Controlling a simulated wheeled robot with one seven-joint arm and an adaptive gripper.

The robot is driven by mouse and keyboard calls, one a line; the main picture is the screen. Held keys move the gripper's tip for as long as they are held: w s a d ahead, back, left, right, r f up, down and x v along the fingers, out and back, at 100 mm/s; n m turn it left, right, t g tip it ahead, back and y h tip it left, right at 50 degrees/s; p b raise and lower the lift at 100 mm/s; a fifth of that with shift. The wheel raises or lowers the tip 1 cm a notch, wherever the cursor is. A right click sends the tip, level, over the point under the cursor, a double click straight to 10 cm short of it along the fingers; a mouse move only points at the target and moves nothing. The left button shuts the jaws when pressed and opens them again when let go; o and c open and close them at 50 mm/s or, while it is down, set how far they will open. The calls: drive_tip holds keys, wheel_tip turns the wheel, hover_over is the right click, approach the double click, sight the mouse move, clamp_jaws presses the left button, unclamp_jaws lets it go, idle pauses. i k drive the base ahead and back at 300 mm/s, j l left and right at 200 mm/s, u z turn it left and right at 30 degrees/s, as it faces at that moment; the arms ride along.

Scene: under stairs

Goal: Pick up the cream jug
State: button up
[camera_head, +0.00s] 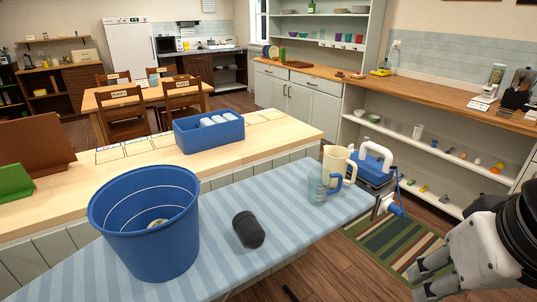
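The jug's handle side points right. My gripper (424,280) is at the lower right, off the board and well apart from the jug. Its fingers look spread with nothing between them.
A large blue bucket (143,235) and a dark cup-like object (248,230) are on the board. A blue and white iron (375,165) sits beside the jug. A wooden counter (120,177) runs behind, bearing a blue bin (208,137). Floor around the striped rug (395,247) is open.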

sight(337, 159)
drive_tip(key=i+l+u, duration=0.1)
drive_tip(key=i+l, duration=1.1)
drive_tip(key=l, duration=0.15)
